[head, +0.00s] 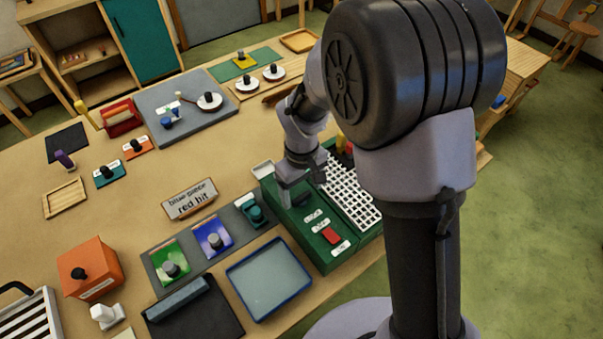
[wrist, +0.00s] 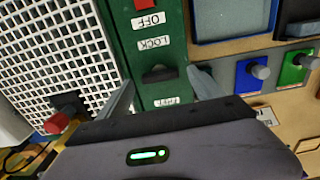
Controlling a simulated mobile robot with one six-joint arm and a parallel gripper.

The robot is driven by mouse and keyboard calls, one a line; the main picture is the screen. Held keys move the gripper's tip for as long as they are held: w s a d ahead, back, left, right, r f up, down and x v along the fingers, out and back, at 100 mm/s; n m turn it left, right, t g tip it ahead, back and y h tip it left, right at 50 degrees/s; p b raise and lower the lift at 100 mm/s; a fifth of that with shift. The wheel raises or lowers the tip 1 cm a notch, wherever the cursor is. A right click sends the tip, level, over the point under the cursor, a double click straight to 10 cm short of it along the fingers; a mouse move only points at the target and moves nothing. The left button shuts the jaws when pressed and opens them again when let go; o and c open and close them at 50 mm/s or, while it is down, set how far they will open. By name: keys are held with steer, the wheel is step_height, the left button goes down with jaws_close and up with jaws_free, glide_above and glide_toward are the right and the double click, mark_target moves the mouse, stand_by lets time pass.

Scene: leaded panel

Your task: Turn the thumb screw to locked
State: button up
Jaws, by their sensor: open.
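The thumb screw is a black knob (wrist: 160,74) on the green panel of a machine (wrist: 172,95). In the wrist view it sits between a LOCK label (wrist: 154,43) and another label (wrist: 166,101) too small to read. Its wide bar lies crosswise to the line of labels. My gripper (wrist: 162,80) is open, with one finger on each side of the knob and a visible gap to both. Whether the fingertips are down at knob height I cannot tell. In the head view my gripper (head: 291,196) is over the green machine (head: 318,262), partly covering the knob.
A white grid (head: 350,192) fills the machine's right side. A red switch (head: 330,236) lies beside the OFF label (wrist: 148,21). A blue-rimmed tray (head: 268,280) and blue (head: 213,237) and green (head: 170,266) knob plates stand to the left. A red knob (wrist: 57,123) is near the grid.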

mark_target(302, 196)
step_height(302, 196, up, 16)
steer(key=p, duration=0.3)
steer(key=shift+r+p, duration=0.15)
steer(key=shift+p, duration=0.15)
steer(key=s+d+f+m+t+b, duration=0.2)
steer(key=s+m+b, duration=0.1)
steer(key=s+b, duration=0.2)
steer(key=s+d+f+m+t+y+b, duration=0.1)
steer(key=s+d+f+m+t+b, duration=0.1)
steer(key=s+b, duration=0.4)
steer(key=s+d+f+m+t+y+b, duration=0.1)
steer(key=s+d+f+m+b, duration=0.2)
steer(key=s+m+b, duration=0.3)
steer(key=shift+s+d+t, duration=0.3)
steer(key=shift+d+t, duration=0.1)
steer(key=shift+d, duration=0.2)
